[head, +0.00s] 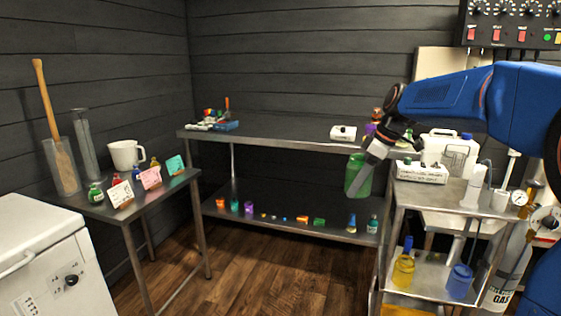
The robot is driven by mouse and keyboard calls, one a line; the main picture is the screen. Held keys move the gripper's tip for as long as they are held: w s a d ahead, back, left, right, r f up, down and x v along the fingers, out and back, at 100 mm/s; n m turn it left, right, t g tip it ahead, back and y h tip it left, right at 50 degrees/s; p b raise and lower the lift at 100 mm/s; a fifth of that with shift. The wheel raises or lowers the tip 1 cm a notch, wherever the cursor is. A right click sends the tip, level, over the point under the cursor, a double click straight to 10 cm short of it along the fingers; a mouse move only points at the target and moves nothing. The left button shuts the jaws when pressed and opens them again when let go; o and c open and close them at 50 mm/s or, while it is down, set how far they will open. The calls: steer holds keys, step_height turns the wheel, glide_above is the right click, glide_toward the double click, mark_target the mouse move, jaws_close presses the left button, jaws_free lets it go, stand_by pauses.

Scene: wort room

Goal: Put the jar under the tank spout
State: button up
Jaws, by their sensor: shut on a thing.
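A green jar (363,181) hangs roughly upright in front of the right end of the long steel bench. My gripper (357,182) is shut on the jar, and its grey finger crosses the jar's front. The jar is clear of the bench top and appears to be in the air above the lower shelf. I cannot make out a tank spout; my blue arm covers much of the right side.
A steel trolley (395,203) at right carries a white canister (452,154), a white box (421,172) and bottles. The long bench (270,130) has free room in its middle.

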steer(key=w+d+f+m+t+h, duration=0.1)
steer(key=w+d+f+m, duration=0.2)
steer(key=f, duration=1)
steer(key=w+d+f+m+h, duration=0.1)
steer(key=w+f+m, duration=0.4)
steer(key=f, duration=0.8)
steer(key=w+d+f+m+t+h, duration=0.15)
steer(key=w+f, duration=0.35)
steer(key=f, duration=0.8)
steer(key=s+f+m, duration=0.1)
steer(key=s+f, duration=0.1)
steer(key=f, duration=0.4)
steer(key=s+f+m, duration=0.1)
steer(key=s+f, duration=0.2)
steer(key=f, duration=0.4)
steer(key=s+d+f+m, duration=0.1)
steer(key=s+f, duration=0.2)
steer(key=f, duration=0.3)
steer(key=shift+f, duration=0.25)
